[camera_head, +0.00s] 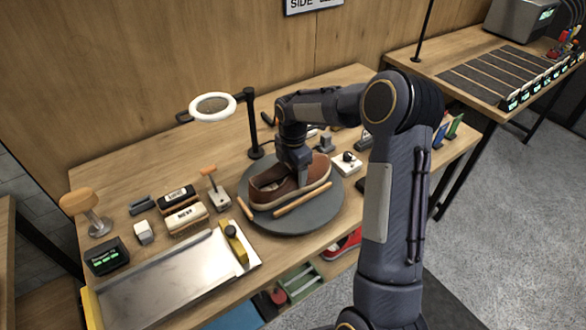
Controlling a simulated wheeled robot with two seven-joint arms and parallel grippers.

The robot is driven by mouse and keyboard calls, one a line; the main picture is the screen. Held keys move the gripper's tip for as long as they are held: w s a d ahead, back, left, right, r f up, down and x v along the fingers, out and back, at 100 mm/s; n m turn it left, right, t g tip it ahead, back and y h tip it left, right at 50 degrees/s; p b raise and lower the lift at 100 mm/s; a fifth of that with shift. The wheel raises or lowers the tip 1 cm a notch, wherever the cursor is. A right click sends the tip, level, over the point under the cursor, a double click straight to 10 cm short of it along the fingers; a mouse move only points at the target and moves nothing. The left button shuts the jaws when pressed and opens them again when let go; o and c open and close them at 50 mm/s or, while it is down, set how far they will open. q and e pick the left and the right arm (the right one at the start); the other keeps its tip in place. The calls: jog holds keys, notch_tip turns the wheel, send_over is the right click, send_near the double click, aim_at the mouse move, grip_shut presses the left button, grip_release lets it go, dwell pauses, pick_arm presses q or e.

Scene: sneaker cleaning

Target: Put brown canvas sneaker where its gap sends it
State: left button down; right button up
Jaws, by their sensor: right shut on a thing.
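The brown canvas sneaker (306,187) has a pale sole and dark brown lining. It rests on a round dark grey turntable (321,216) on the wooden table, toe to the right. My right gripper (296,177) comes down from above and is shut on the sneaker near its opening. Its fingertips are partly hidden by the sneaker. Two tan sticks (303,199) lie on the turntable, one along the sneaker's near side and one at its left. My left gripper is out of view.
A metal tray (165,285) lies at the front left, with two brushes (187,217) behind it. A ring lamp (213,107) stands behind the turntable. A small white device (346,163) is right of it. A second table (455,62) with dark slats stands at the right.

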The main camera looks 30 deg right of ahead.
jog(key=shift+f, duration=0.2)
jog(key=o, duration=1.3)
jog(key=shift+r, duration=0.1)
notch_tip(320, 180, up, 12)
jog(key=shift+r+b, duration=0.1)
jog(key=shift+b, duration=0.3)
jog(key=s+a+r+m+t+y, duration=0.1)
jog(key=s+a+r+m, duration=0.15)
jog(key=s, duration=0.25)
jog(key=s+a+r+m+t, duration=0.1)
jog(key=s+m, duration=0.3)
jog(key=s, duration=0.1)
jog(key=s+a+r+m+t+y, duration=0.1)
jog(key=s+r+m, duration=0.15)
jog(key=s, duration=0.25)
jog(key=s+a+f+m+t, duration=0.1)
jog(key=s+a+f+m, duration=0.1)
jog(key=s+m, duration=0.2)
jog(key=s+a+f+m+y, duration=0.1)
jog(key=s+a+m, duration=0.1)
jog(key=s, duration=0.3)
jog(key=s+a+f+m+t, duration=0.1)
jog(key=s+a+f+m, duration=0.1)
jog(key=s+m, duration=0.3)
jog(key=shift+a+f+m+t+y, duration=0.3)
jog(key=shift+a+f+y, duration=0.1)
jog(key=shift+a, duration=0.15)
